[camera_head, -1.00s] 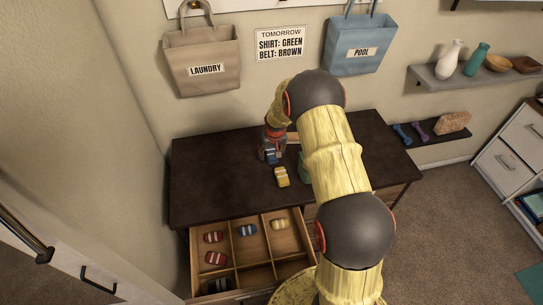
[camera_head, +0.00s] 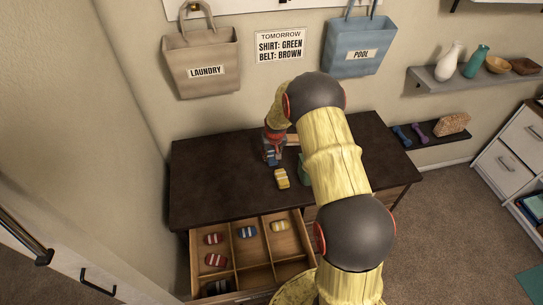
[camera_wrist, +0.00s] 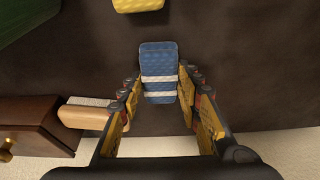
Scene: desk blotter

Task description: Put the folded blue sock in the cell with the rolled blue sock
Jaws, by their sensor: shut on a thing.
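The folded blue sock with white stripes (camera_wrist: 158,60) is between the fingertips of my gripper (camera_wrist: 159,88) in the wrist view. The gripper is shut on it. In the head view my gripper (camera_head: 272,157) is over the dark dresser top, left of my arm's links, and the sock is hard to make out there. The rolled blue sock (camera_head: 248,231) lies in the back middle cell of the open drawer (camera_head: 192,252), in front of and below the gripper.
A folded yellow sock (camera_head: 281,179) lies on the dresser top (camera_head: 215,180) near the gripper. Red socks (camera_head: 213,238) and a yellow sock (camera_head: 279,225) occupy other cells. A dark item (camera_head: 218,287) lies in the front left.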

